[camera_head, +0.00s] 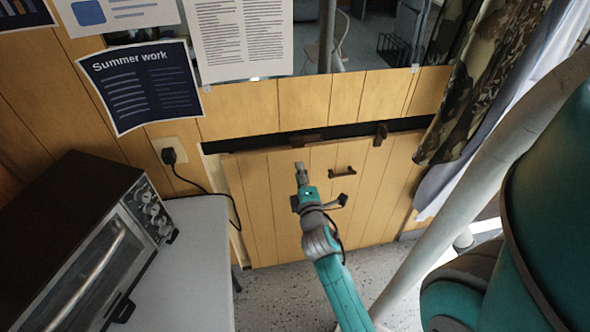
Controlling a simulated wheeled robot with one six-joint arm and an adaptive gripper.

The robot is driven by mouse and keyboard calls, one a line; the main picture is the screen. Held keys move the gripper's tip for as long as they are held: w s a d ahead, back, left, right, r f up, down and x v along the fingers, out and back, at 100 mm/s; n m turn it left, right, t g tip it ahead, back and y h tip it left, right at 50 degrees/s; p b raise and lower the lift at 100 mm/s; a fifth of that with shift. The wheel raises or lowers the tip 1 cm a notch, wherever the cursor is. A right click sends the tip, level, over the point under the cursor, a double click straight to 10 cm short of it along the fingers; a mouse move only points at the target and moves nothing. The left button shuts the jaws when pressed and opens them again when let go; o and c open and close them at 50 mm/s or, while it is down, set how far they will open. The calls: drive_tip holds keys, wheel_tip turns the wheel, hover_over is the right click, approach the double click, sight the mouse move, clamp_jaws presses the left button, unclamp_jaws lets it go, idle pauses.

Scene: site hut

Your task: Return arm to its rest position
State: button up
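My gripper (301,170) is at the end of my teal and grey arm, which reaches out from the lower right toward a wooden panel (262,205) below the window. The gripper shows small, in front of the panel and to the left of a dark handle (342,172). Its fingertips look close together, but they are too small to tell open from shut. I see no object in it. I cannot tell whether it touches the panel.
A dark toaster oven (95,235) stands on a light table (190,270) at the left. A black cord runs from it to a wall plug (169,156). Camouflage clothing (470,80) and pale cloth (500,110) hang at the right. Speckled floor (285,295) is clear below the panel.

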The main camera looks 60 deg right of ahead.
idle(0.3)
drive_tip(key=s+a+f+m+t+y, duration=0.1)
drive_tip(key=s+a+f+y, duration=0.15)
drive_tip(key=a, duration=0.55)
drive_tip(key=s+a+f+m+t+y, duration=0.1)
drive_tip(key=s+a+y, duration=0.15)
drive_tip(key=a, duration=0.45)
drive_tip(key=s+a+f+m+t+y, duration=0.1)
drive_tip(key=s+a+f+y, duration=0.15)
drive_tip(key=a, duration=0.55)
drive_tip(key=s+a+r+m+y, duration=0.2)
drive_tip(key=s+a, duration=0.3)
drive_tip(key=s, duration=0.3)
drive_tip(key=s+a+r+m+y, duration=0.3)
drive_tip(key=s+a, duration=0.3)
drive_tip(key=s, duration=0.2)
drive_tip(key=shift+s+a+r+y, duration=0.3)
drive_tip(key=shift+s+r+y, duration=0.1)
drive_tip(key=shift+r+y, duration=0.2)
drive_tip(key=shift+d, duration=0.15)
